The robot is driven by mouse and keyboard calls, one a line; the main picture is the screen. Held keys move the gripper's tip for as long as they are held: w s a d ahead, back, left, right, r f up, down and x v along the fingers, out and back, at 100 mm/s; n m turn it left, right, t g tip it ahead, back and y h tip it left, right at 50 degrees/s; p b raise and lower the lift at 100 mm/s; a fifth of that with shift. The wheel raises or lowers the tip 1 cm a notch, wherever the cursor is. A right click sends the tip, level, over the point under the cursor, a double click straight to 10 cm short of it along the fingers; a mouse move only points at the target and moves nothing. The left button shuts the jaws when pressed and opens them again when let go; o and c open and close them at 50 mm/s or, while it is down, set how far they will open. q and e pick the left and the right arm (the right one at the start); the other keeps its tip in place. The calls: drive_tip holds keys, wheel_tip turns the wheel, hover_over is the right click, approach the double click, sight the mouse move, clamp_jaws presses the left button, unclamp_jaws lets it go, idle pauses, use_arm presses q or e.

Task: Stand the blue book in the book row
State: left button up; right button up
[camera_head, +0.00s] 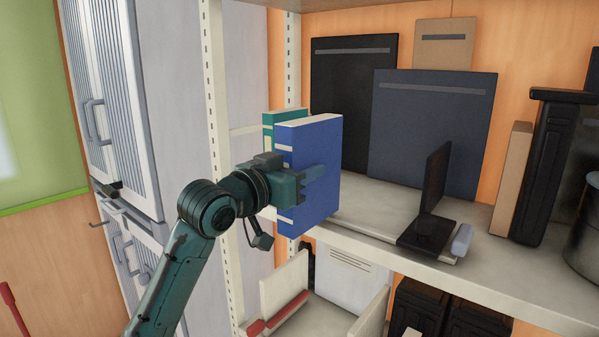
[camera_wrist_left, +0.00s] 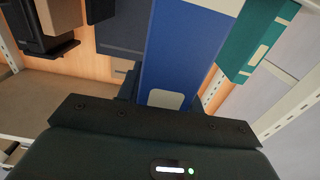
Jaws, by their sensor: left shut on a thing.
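The blue book (camera_head: 310,172) is upright in the head view, in front of the shelf's left end. My left gripper (camera_head: 314,174) is shut on the blue book, a finger lying across its cover. In the left wrist view the blue book (camera_wrist_left: 190,50) rises from the gripper, with a pale label near the jaws. A teal book (camera_head: 284,122) stands behind the blue book, mostly hidden by it; it also shows in the left wrist view (camera_wrist_left: 255,42). A black bookend (camera_head: 432,205) stands on the shelf to the right. My right gripper is not in view.
The shelf board (camera_head: 375,205) is bare between the blue book and the bookend. Dark flat panels (camera_head: 430,130) lean at the back. A perforated shelf post (camera_head: 216,110) stands left of the books. A white bin (camera_head: 285,283) sits below.

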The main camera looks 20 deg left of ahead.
use_arm(q)
drive_tip(key=w+a, duration=0.2)
drive_tip(key=w, duration=0.7)
drive_tip(key=w+a+f, duration=0.1)
drive_tip(key=w+a, duration=0.2)
drive_tip(key=w, duration=0.6)
drive_tip(key=shift+w+f+b, duration=0.15)
drive_tip(key=shift+b, duration=0.3)
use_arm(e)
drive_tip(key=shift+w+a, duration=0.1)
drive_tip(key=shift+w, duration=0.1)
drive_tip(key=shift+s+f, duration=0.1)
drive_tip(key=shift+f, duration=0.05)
use_arm(q)
drive_tip(key=shift+d+f+b, duration=0.1)
drive_tip(key=shift+f+b, duration=0.25)
drive_tip(key=shift+f, duration=0.15)
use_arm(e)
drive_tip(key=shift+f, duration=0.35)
use_arm(q)
drive_tip(key=o, duration=1)
drive_tip(key=shift+o, duration=1.4)
drive_tip(key=shift+f, duration=0.15)
